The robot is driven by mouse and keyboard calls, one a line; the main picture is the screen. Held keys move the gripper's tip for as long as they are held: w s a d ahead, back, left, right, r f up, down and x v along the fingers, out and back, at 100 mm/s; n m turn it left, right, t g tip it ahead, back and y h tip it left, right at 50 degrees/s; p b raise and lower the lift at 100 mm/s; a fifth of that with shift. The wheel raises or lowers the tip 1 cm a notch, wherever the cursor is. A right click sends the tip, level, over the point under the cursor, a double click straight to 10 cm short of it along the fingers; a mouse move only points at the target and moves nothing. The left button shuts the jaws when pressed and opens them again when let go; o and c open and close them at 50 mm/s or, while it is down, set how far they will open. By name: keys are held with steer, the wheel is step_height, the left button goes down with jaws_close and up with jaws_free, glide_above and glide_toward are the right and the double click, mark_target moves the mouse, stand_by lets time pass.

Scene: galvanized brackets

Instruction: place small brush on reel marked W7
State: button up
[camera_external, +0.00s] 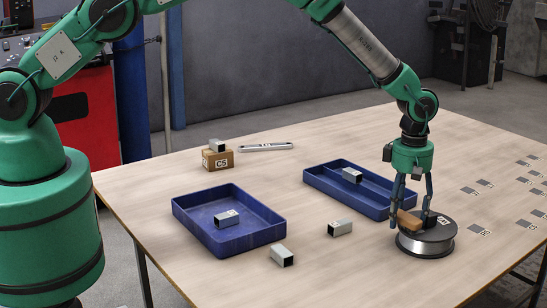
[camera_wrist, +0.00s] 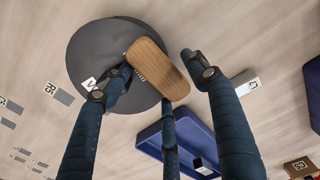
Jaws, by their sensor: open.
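The small brush (camera_external: 408,220) has a wooden back and sits at the left side of the top of the dark reel (camera_external: 426,245). In the wrist view the brush (camera_wrist: 150,66) lies slantwise over the reel (camera_wrist: 88,48) and sticks out past its rim. Its bristle side is mostly hidden. A white label shows on the reel, but I cannot read it. My gripper (camera_external: 417,214) is open and points down over the reel. In the wrist view the fingers of my gripper (camera_wrist: 155,85) stand around the brush, with a gap at the right finger.
Two blue trays, one at the left (camera_external: 258,237) and one behind (camera_external: 375,206), stand left of the reel. Loose brackets lie on the table (camera_external: 281,256) and in the trays. A cardboard box (camera_external: 218,160) carries a bracket. Grey marked squares (camera_external: 479,232) lie flat at the right.

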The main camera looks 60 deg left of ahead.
mark_target(406, 213)
step_height(406, 213, up, 12)
steer(key=p, duration=0.2)
steer(key=shift+r, duration=0.15)
stand_by(0.4)
stand_by(0.5)
steer(key=s+a+r+m+t, duration=0.1)
steer(key=s+a+r+m, duration=0.1)
steer(key=a+r, duration=0.6)
steer(key=s+a+r+m, duration=0.2)
steer(key=a+r, duration=0.2)
steer(key=r, duration=0.8)
steer(key=s+a+r+m+t, duration=0.2)
steer(key=s+a+r+m, duration=0.3)
steer(key=s+a+r, duration=0.9)
steer(key=s+a+r+m+t, duration=0.1)
steer(key=s+a+r+m, duration=0.2)
steer(key=s, duration=0.4)
steer(key=s+a+r+m, duration=0.1)
steer(key=s+a+r, duration=0.3)
steer(key=s+a, duration=0.25)
steer(key=s+a+f+m, duration=0.1)
steer(key=s+a+m, duration=0.1)
steer(key=s, duration=0.6)
steer(key=s+a+f+m+t, duration=0.1)
steer(key=s+a+m, duration=0.2)
steer(key=s, duration=0.6)
steer(key=shift+f+t, duration=0.3)
steer(key=shift+f, duration=0.05)
